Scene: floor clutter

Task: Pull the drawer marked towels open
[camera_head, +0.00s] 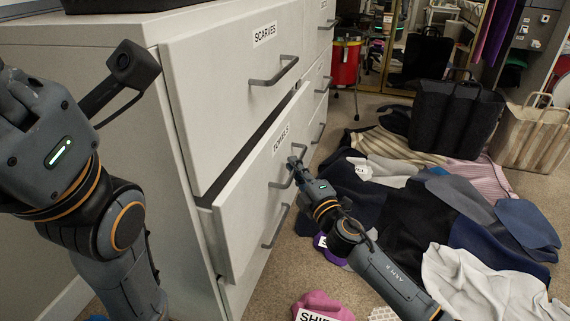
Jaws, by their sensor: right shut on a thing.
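The drawer marked towels (250,195) is in the white dresser, below the drawer marked scarves (235,75). The towels drawer stands out a little from the dresser front, with a dark gap along its top edge. My right gripper (294,168) is shut on the handle (284,181) of the towels drawer; its fingers partly hide the handle. My left arm fills the left edge of the view beside the dresser. My left gripper is not clearly in view.
Clothes (415,215) lie heaped on the carpet at the right. A black bag (455,115), a striped bag (532,135) and a red bin (346,62) stand farther back. A pink item (318,304) with a label lies near the front. Some carpet is bare before the dresser.

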